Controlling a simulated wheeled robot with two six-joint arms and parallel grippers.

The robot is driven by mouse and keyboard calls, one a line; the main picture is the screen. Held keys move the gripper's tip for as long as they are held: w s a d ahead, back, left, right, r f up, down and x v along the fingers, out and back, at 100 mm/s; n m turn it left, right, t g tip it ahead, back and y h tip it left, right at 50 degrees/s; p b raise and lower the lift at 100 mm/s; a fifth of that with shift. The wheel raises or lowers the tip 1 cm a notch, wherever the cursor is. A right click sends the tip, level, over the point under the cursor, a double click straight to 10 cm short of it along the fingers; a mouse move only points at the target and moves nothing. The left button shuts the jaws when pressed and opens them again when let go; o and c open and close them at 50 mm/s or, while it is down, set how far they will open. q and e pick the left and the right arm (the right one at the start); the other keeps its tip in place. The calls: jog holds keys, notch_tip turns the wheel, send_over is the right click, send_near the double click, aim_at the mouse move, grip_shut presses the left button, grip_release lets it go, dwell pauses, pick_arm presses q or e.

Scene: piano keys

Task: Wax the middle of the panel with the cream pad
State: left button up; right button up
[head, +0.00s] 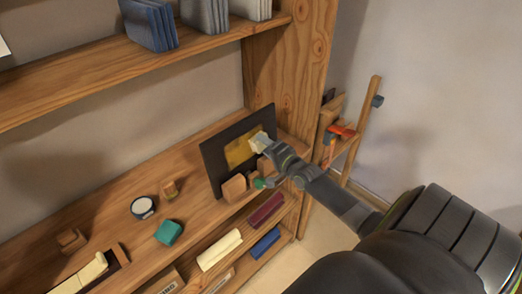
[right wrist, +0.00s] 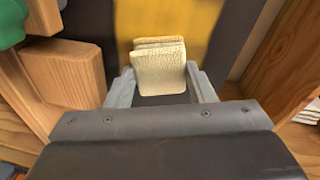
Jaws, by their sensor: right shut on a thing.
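The dark panel (head: 217,155) stands upright on the shelf top, with a yellowish patch (head: 238,152) in its middle. The cream pad (head: 260,142) is held by my right gripper (head: 266,148) in front of the panel, at the right edge of the patch. In the right wrist view the cream pad (right wrist: 160,68) sits between the two fingers of the right gripper (right wrist: 162,90), with the yellow patch (right wrist: 205,45) behind it. I cannot tell whether the pad touches the panel. My left gripper is not in view.
Wooden blocks (head: 234,188) stand at the panel's foot, close to my right gripper. A green object (head: 260,183) is beside them. A round tin (head: 143,208) and a teal block (head: 168,232) lie farther left on the shelf top. A wooden upright (head: 290,75) rises behind the panel.

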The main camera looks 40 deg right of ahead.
jog(key=shift+d, duration=0.3)
jog(key=shift+w+d+f+b, duration=0.1)
jog(key=shift+d+f+b, duration=0.05)
jog(key=shift+d+b, duration=1.35)
jog(key=shift+d, duration=0.1)
jog(key=shift+r, duration=0.2)
jog(key=shift+a, duration=0.1)
jog(key=shift+s+d+r+p, duration=0.15)
jog(key=shift+s+p, duration=0.35)
jog(key=shift+s, duration=0.5)
jog(key=shift+s+d+r+p, duration=0.1)
jog(key=shift+s+p, duration=0.45)
jog(key=shift+s, duration=0.4)
jog(key=shift+s+d+r+p, duration=0.15)
jog(key=shift+s+p, duration=0.35)
jog(key=shift+s, duration=0.5)
jog(key=shift+a, duration=0.1)
